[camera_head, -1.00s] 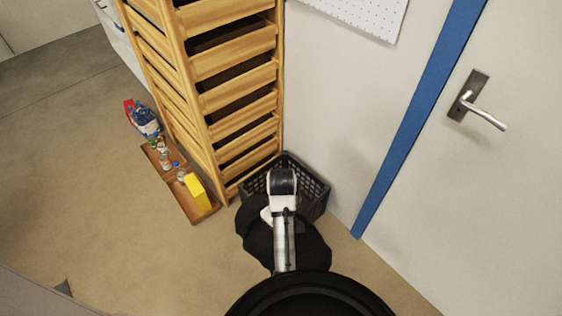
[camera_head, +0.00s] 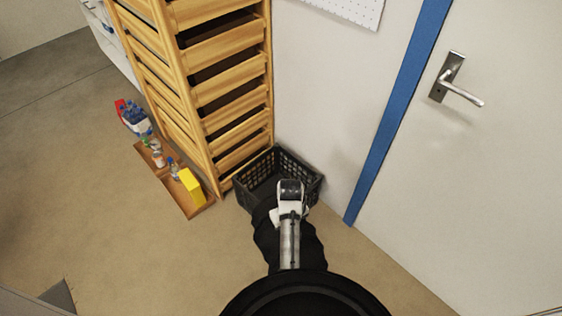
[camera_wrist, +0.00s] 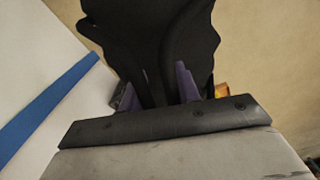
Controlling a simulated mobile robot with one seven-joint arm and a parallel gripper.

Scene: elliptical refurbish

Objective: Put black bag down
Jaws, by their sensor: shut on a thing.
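The black bag (camera_head: 312,250) hangs under and around my arm in the head view, in front of the black crate. It fills the upper middle of the wrist view (camera_wrist: 150,40) as dark folds. My gripper (camera_wrist: 160,90) is shut on the bag, with purple fingers on either side of gathered black material. In the head view the fingertips are hidden by my arm and the bag. Whether the bag's bottom touches the floor cannot be told.
A black plastic crate (camera_head: 305,185) stands in the corner by the wooden drawer rack (camera_head: 222,85). A brown tray (camera_head: 180,205) with bottles and a yellow box (camera_head: 192,187) lies left. A white door (camera_head: 480,180) stands right. The floor (camera_head: 150,260) at lower left is clear.

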